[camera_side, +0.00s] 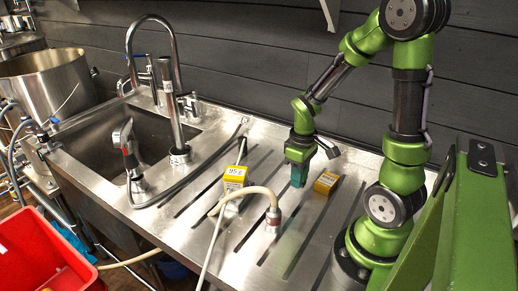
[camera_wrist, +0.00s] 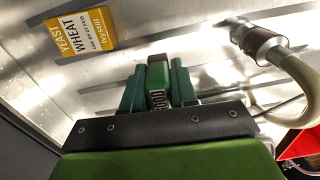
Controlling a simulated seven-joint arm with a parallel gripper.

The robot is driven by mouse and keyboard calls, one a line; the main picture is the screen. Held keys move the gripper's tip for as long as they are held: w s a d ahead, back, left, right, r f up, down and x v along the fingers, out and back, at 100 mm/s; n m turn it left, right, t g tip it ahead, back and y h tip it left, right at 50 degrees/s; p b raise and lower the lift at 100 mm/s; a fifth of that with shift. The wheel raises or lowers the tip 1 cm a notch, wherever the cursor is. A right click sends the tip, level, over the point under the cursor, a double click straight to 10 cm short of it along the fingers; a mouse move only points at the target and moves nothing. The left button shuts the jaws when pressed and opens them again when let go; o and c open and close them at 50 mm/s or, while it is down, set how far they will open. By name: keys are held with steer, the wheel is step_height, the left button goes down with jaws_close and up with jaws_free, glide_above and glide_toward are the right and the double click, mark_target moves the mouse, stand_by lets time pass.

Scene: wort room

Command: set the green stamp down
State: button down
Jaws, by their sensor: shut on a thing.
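The green stamp (camera_wrist: 158,82) is between the two teal fingers of my gripper (camera_wrist: 156,78) in the wrist view. The fingers are shut on its sides. In the side view my gripper (camera_side: 299,170) points down over the ribbed steel drainboard (camera_side: 271,252), between two yellow packets. There the stamp and the fingers blend together. I cannot tell whether the stamp's lower end touches the steel.
A yellow packet (camera_side: 326,183), labelled wheat yeast in the wrist view (camera_wrist: 80,32), lies close right of my gripper. Another yellow packet (camera_side: 235,175) stands left. A hose with a metal fitting (camera_side: 272,219) lies in front. The sink (camera_side: 150,140) is further left.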

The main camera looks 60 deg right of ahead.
glide_above(266, 168)
steer(key=shift+s+a+f+n, duration=0.15)
steer(key=shift+f+n, duration=0.15)
steer(key=shift+f, duration=2.3)
steer(key=shift+f, duration=0.1)
steer(key=c, duration=1.3)
jaws_free()
steer(key=shift+f, duration=0.1)
steer(key=shift+c, duration=0.2)
steer(key=o, duration=0.5)
steer(key=shift+c, duration=0.2)
